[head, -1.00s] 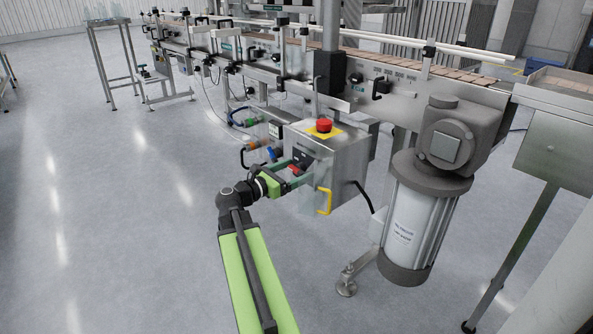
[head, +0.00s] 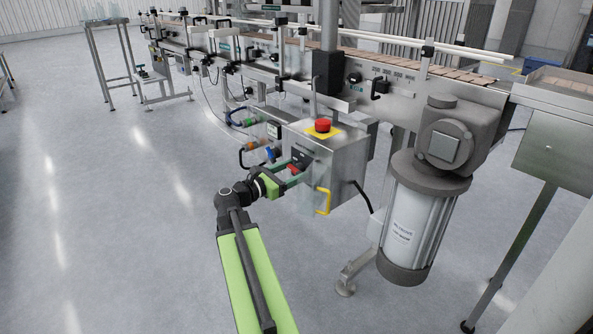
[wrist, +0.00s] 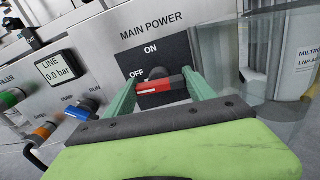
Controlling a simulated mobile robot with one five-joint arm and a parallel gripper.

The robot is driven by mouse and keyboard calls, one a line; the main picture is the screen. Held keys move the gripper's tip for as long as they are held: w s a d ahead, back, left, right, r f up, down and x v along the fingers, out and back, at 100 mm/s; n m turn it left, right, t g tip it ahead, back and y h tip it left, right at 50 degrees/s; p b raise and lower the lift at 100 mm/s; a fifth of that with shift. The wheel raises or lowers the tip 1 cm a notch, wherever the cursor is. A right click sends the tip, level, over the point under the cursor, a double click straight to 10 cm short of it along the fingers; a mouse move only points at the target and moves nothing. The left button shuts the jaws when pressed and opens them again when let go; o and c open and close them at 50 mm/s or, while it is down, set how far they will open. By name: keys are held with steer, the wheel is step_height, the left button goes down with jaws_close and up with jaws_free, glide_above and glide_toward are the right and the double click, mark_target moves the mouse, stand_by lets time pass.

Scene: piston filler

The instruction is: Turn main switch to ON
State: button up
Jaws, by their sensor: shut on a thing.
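The main switch is a red handle (wrist: 160,86) on a dark plate (wrist: 150,57) marked MAIN POWER, with ON above and OFF at the left. The handle lies almost level, and its white-marked end points left, near OFF. My gripper (wrist: 160,78) has its two green fingers on either side of the handle and is shut on it. In the head view my gripper (head: 296,174) reaches the front of the steel control box (head: 340,160), where the red handle shows small. The finger contact points are partly hidden.
A motor (head: 415,215) stands to the right.

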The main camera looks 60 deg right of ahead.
steer(key=m, duration=0.4)
steer(key=shift+s+a, duration=0.1)
steer(key=shift+s, duration=0.2)
steer(key=m, duration=0.4)
steer(key=shift+s+m, duration=0.1)
steer(key=shift+m, duration=0.3)
steer(key=m, duration=0.4)
steer(key=shift+f, duration=0.1)
steer(key=shift+m, duration=2.1)
steer(key=o, duration=1.4)
steer(key=shift+a, duration=0.1)
